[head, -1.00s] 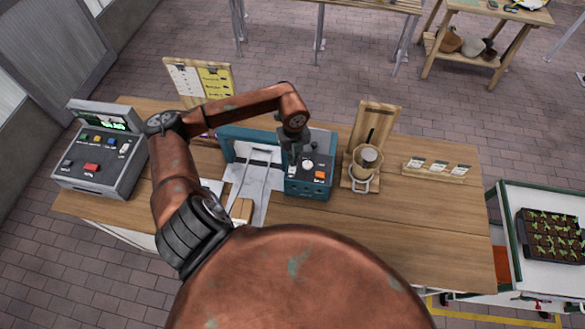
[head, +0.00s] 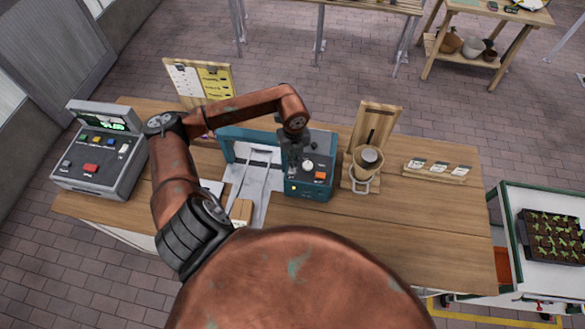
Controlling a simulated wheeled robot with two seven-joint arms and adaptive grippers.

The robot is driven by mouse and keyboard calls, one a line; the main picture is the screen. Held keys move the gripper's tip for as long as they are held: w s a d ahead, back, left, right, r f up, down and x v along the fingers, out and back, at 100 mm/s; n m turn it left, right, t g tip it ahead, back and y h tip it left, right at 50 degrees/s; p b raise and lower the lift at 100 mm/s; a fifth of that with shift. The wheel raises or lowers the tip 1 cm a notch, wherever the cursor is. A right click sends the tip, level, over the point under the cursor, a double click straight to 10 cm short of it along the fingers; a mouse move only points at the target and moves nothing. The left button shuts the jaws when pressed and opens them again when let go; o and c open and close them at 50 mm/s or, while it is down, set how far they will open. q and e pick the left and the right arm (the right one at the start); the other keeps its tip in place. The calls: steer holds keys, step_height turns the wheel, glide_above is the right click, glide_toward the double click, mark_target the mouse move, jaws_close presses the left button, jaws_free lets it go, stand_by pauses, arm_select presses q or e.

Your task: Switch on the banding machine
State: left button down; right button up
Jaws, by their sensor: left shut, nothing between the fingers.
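The teal banding machine (head: 313,191) stands on the wooden bench, with a white dial, an orange button (head: 320,176) and dark knobs on its control box. A small yellow light (head: 294,188) shows on its front left. Its teal arch and pale metal plate extend to the left. My left arm comes in from the left and reaches over the machine. My left gripper (head: 292,170) is shut and empty, pointing down at the left part of the control box. It covers that part, so I cannot tell whether it touches a switch. My right gripper is not in view.
A grey control console (head: 103,150) stands at the bench's left end. A wooden stand with a cup (head: 365,163) is right of the machine, then a card rack (head: 436,171). The front right of the wooden bench (head: 420,235) is clear.

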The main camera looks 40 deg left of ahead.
arm_select(q)
steer(key=shift+r+p, duration=1.55)
steer(key=shift+r, duration=1.8)
steer(key=shift+f, duration=0.15)
